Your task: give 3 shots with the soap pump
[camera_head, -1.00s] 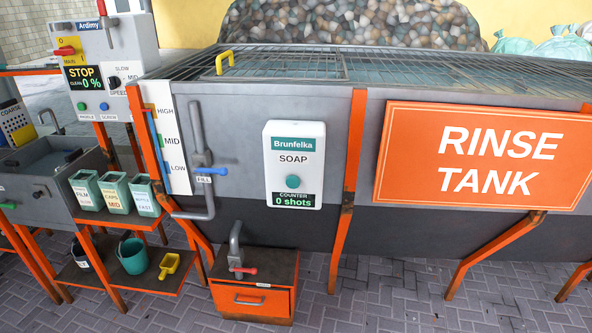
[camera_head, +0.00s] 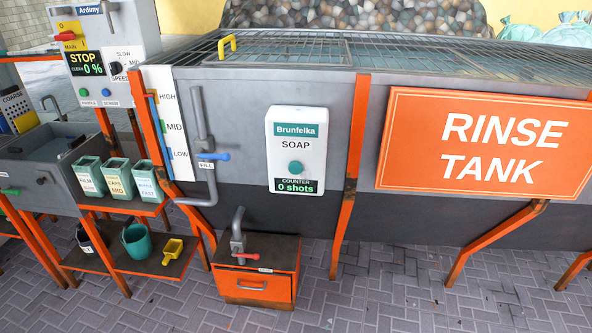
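The soap pump (camera_head: 297,149) is a white box labelled "Brunfelka SOAP", fixed upright to the grey front wall of the rinse tank. It has a round teal button (camera_head: 295,168) in its lower half. Its counter display (camera_head: 296,186) below the button reads "0 shots". Nothing touches or covers the pump. Neither of my grippers shows in the head view.
The rinse tank (camera_head: 430,210) has a mesh top and an orange sign. A pipe with a blue fill handle (camera_head: 213,156) is left of the pump. An orange cabinet (camera_head: 256,286) with a tap stands below. Paved floor (camera_head: 390,295) is clear in front.

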